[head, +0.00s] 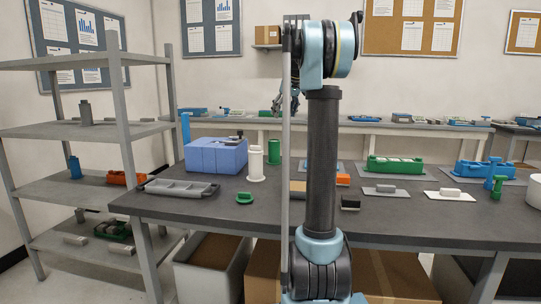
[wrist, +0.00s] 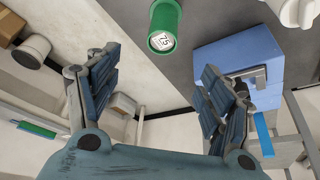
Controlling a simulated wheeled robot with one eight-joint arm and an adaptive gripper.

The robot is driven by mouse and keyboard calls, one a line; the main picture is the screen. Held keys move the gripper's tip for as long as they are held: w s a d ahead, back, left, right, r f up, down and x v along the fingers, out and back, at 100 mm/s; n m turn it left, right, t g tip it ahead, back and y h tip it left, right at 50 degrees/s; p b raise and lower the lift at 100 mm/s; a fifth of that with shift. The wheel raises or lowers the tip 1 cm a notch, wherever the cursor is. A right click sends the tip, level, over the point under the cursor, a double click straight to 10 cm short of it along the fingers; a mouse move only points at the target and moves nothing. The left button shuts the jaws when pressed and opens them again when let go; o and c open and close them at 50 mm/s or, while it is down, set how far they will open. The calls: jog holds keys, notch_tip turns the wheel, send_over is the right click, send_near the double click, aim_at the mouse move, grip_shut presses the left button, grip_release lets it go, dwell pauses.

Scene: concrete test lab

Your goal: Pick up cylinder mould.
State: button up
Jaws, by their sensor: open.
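A green cylinder (head: 274,151) stands upright on the dark table, behind and right of a white flanged cylinder (head: 255,163). Either could be the cylinder mould; I cannot tell which. In the wrist view, the green cylinder (wrist: 165,24) is at the top with a "7.5" label on its end, and part of the white one (wrist: 294,10) is at the upper right corner. My gripper (wrist: 160,60) is open, its fingers spread apart with nothing between them. The green cylinder is beyond the fingertips, apart from them. In the head view my gripper is partly hidden behind my arm.
A blue box (head: 215,155) with a small dark tool on top stands left of the cylinders. A grey tray (head: 178,187) and a green ring (head: 244,198) lie nearer the front. Green and blue moulds (head: 395,165) fill the right side. A grey shelf rack (head: 90,125) stands left.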

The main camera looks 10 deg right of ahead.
send_over(274, 152)
jog(key=w+d, duration=0.2)
notch_tip(274, 152, down, 11)
jog(key=shift+s+a, duration=0.1)
jog(key=shift+s, duration=0.05)
jog(key=shift+x, duration=2.7)
jog(key=shift+s+a, duration=0.15)
jog(key=shift+a, duration=0.05)
jog(key=shift+c, duration=0.6)
jog(key=c, duration=1.5)
jog(key=shift+c, duration=0.2)
jog(key=shift+r, duration=0.1)
